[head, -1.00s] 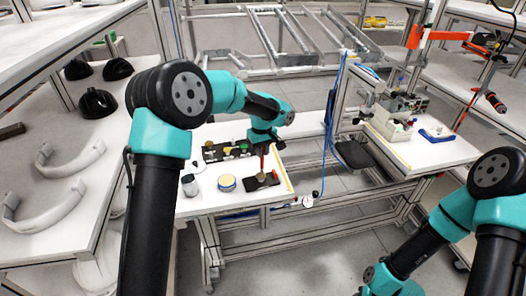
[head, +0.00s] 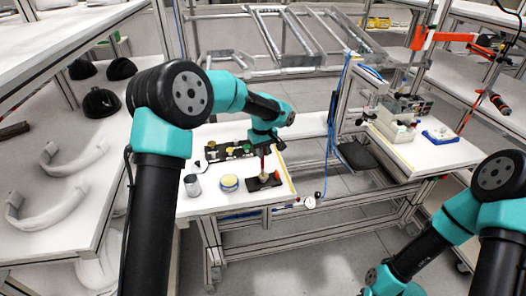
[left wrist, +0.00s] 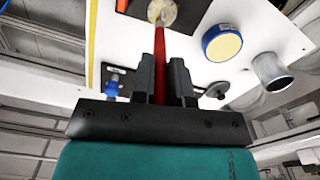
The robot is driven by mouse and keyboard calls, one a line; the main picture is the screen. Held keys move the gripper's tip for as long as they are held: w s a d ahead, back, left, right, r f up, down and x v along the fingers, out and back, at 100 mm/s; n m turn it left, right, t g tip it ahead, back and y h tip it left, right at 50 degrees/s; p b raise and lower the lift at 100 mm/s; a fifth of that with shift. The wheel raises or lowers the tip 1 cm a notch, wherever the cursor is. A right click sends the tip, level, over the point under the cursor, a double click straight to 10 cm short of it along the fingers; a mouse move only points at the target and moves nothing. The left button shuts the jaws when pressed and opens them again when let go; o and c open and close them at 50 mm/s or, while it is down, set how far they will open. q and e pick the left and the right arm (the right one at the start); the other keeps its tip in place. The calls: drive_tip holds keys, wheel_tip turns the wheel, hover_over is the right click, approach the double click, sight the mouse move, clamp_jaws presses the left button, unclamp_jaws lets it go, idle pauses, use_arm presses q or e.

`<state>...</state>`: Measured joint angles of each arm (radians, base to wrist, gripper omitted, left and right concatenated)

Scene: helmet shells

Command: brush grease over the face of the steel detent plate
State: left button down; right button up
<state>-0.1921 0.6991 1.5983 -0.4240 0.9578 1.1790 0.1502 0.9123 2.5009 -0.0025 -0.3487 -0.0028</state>
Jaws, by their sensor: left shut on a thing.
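My left gripper (head: 266,148) is shut on a brush with a red handle (left wrist: 160,52), which stands nearly upright below the fingers. Its pale bristle end (left wrist: 163,12) is down at a dark plate (head: 252,186) on the white table. The plate has a small orange part (head: 277,175) near its right end. I cannot tell whether the bristles touch the plate or sit just above it. A round tin with a yellow top (head: 228,182) stands left of the plate, and it also shows in the left wrist view (left wrist: 222,43). My right gripper is out of view.
A metal cup (head: 192,186) stands left of the tin. Behind them lies a black board (head: 212,154) with coloured parts. Dark helmet shells (head: 101,103) sit on the left bench. A separate bench with a blue tray (head: 440,136) stands at right, across a gap.

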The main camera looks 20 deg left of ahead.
use_arm(q)
drive_tip(key=shift+s+a, duration=0.2)
drive_tip(key=shift+a, duration=0.05)
drive_tip(key=shift+s, duration=0.7)
idle(0.9)
drive_tip(key=shift+s+d, duration=0.25)
drive_tip(key=shift+d, duration=0.7)
idle(0.7)
drive_tip(key=shift+r, duration=0.15)
wheel_tip(320, 180, up, 7)
idle(1.2)
idle(0.7)
drive_tip(key=shift+w+f, duration=0.1)
drive_tip(key=shift+f, duration=2)
drive_tip(key=shift+f, duration=0.65)
